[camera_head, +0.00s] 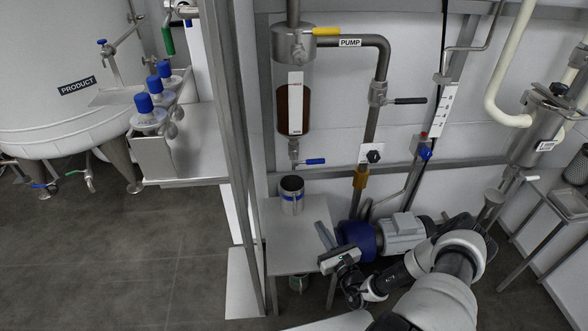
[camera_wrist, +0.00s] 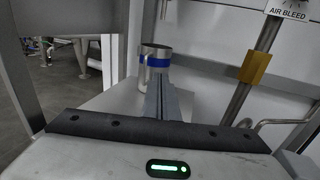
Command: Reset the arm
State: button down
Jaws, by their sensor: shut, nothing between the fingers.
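My gripper (camera_head: 323,232) is at the lower middle of the head view, its fingers pointing up and to the left beside the small table. In the wrist view my grey fingers (camera_wrist: 166,88) are together and hold nothing. A metal cup with a blue band (camera_head: 291,195) stands upright on the small table (camera_head: 287,255), left of my gripper and apart from it. The cup also shows in the wrist view (camera_wrist: 155,62), behind my fingertips, which overlap its lower part there. My arm (camera_head: 445,270) is bent and reaches in from the lower right.
A pump motor (camera_head: 403,232) with a blue housing is close behind my arm. Pipes with valves and a brown-filled sight glass (camera_head: 293,105) rise along the wall. A steel post (camera_head: 235,150) stands left of the table. Open floor (camera_head: 110,260) lies further left.

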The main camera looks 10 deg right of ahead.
jog(key=w+a+r+n+g+y, duration=0.25)
jog(key=a+r+n+y, duration=0.25)
jog(key=r+n+y, duration=0.45)
jog(key=s+a+r+n+g+h, duration=0.1)
jog(key=s+a+r+n+g, duration=0.35)
jog(key=r, duration=0.35)
jog(key=s+a+r+n+g, duration=0.4)
jog(key=r+n+g, duration=0.1)
jog(key=r+n, duration=0.15)
jog(key=s+a+r+n+g+h, duration=0.1)
jog(key=s+a+r+n+g, duration=0.35)
jog(key=r, duration=0.35)
jog(key=s+d+r+n+t+h, duration=0.25)
jog(key=s+r+n+h, duration=0.25)
jog(key=s+r, duration=0.3)
jog(key=s+d+r+n+t+h, duration=0.2)
jog(key=s+d+r+n+h, duration=0.25)
jog(key=s+r, duration=0.35)
notch_tip(320, 180, up, 26)
jog(key=p, duration=2.5)
jog(key=shift+h+p, duration=0.4)
jog(key=shift+w+a, duration=0.1)
